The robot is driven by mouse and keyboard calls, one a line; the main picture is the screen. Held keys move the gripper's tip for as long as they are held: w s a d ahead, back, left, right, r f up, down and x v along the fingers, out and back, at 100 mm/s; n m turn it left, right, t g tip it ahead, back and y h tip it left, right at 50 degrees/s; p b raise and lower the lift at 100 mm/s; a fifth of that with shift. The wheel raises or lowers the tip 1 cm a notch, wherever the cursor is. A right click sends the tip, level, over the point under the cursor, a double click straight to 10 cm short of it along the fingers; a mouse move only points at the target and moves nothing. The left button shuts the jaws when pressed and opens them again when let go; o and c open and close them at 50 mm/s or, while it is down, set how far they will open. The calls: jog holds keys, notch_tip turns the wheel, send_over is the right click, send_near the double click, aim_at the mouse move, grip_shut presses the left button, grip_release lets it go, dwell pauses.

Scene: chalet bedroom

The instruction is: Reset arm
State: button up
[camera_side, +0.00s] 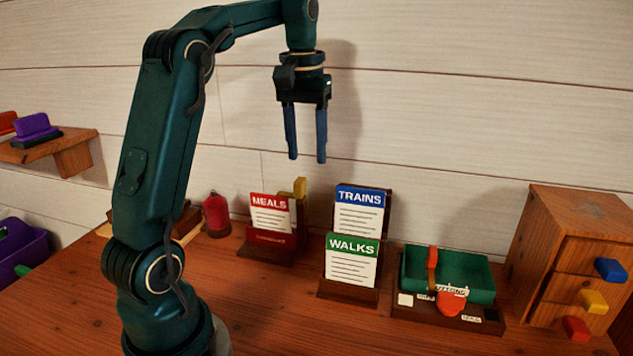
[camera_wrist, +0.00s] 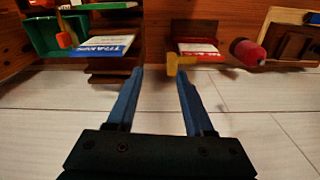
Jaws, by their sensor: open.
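My gripper (camera_side: 307,158) hangs above the desk with its two blue fingers pointing down, apart and empty. It touches nothing. In the wrist view my gripper (camera_wrist: 158,70) shows its fingers spread, with nothing between them. My teal arm rises from the desk at the left and bends over at the top. Below the gripper are a red-topped MEALS card (camera_side: 270,214) in a wooden holder, and a blue-topped TRAINS card (camera_side: 359,212) behind a green-topped WALKS card (camera_side: 351,262) in another holder.
A green tray (camera_side: 481,275) with a red-handled item stands right of the cards, beside a wooden drawer cabinet (camera_side: 540,245) with coloured knobs. A red bottle-like object (camera_side: 216,214) stands left of MEALS. A wall shelf (camera_side: 72,158) and purple bin (camera_side: 18,245) are at left. The front desk is clear.

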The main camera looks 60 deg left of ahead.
jog(key=s+d+r+m+t, duration=0.1)
jog(key=s+d+m, duration=0.15)
jog(key=d, duration=0.35)
jog(key=s+d+r+m+t, duration=0.1)
jog(key=s+d+m+t, duration=0.1)
jog(key=s+d, duration=0.35)
jog(key=s+d+f+m+t, duration=0.2)
jog(key=d+f, duration=0.3)
jog(key=f, duration=0.3)
jog(key=shift+s+d+f+m, duration=0.2)
jog(key=shift+s+d+m, duration=0.1)
jog(key=shift+s+m, duration=0.5)
